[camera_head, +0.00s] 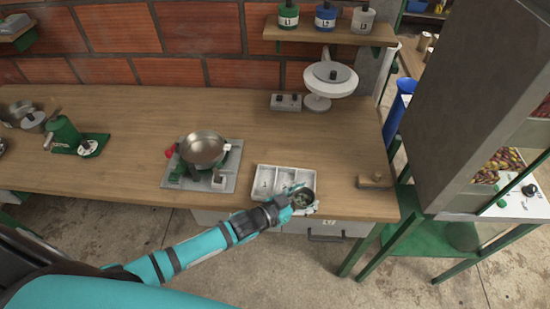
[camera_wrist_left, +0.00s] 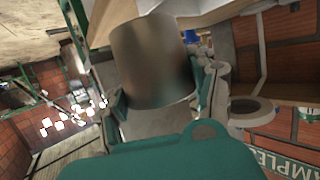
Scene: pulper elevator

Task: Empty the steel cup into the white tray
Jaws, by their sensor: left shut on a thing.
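My left gripper (camera_head: 296,200) is shut on the steel cup (camera_head: 303,196) at the front edge of the counter. The cup is small and dark inside in the head view; its contents cannot be made out. In the left wrist view the cup (camera_wrist_left: 153,62) is a large, blurred metal cylinder between the fingers. The white tray (camera_head: 284,171) lies on the counter with several compartments. The cup and gripper overlap its front right corner in the head view; whether they touch it cannot be told. My right gripper is not in view.
A steel pan (camera_head: 203,149) stands on a grey plate left of the tray. A small wooden block (camera_head: 375,180) lies to the right. A white scale (camera_head: 330,84) and a small box (camera_head: 286,102) are behind. The counter (camera_head: 270,135) between is clear.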

